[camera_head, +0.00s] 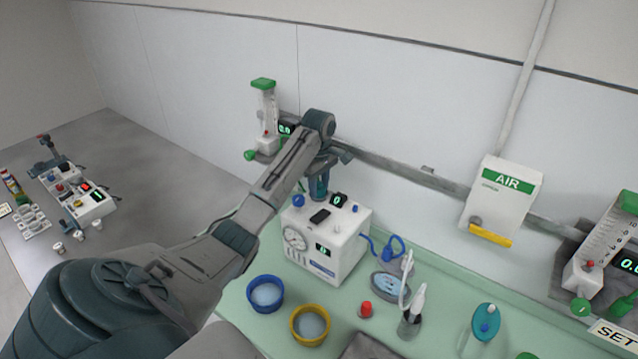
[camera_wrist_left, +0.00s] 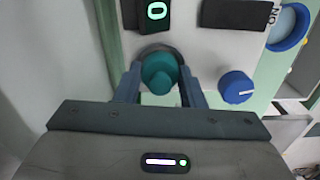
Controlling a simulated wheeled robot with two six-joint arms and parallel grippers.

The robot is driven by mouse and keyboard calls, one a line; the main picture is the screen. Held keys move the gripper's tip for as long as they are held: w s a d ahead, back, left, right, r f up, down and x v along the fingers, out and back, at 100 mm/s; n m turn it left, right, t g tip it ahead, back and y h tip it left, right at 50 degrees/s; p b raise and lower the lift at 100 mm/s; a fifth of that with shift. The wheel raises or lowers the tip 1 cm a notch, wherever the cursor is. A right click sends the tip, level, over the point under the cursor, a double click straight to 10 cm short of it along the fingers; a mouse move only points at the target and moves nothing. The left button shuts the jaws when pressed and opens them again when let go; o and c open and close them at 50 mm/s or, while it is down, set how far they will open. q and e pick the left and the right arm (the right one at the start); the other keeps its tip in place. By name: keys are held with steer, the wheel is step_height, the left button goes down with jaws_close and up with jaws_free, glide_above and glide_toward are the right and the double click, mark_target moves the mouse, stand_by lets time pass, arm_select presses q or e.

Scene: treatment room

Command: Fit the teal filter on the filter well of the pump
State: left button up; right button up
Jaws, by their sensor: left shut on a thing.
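The pump (camera_head: 350,254) is a white box with a gauge, a small screen and a lit display, standing on the green worktop. My left arm reaches over it, and my left gripper (camera_head: 319,192) points down at the back of its top. In the left wrist view the left gripper (camera_wrist_left: 160,80) is shut on the teal filter (camera_wrist_left: 160,72), one finger on each side. A dark round ring (camera_wrist_left: 153,50), which looks like the filter well, shows right behind the filter. I cannot tell whether the filter is seated in it. My right gripper is not in view.
A blue knob (camera_wrist_left: 237,87) sits close to the right finger. A blue-rimmed bowl (camera_head: 265,294) and a yellow-rimmed bowl (camera_head: 310,325) stand in front of the pump. Blue tubing (camera_head: 393,246) and a cup holding white tools (camera_head: 410,324) are to its right. The wall rail is close behind.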

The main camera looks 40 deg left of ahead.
arm_select(q)
steer(key=shift+f, duration=0.25)
stand_by(0.7)
steer(key=o, duration=1)
steer(key=shift+o, duration=0.2)
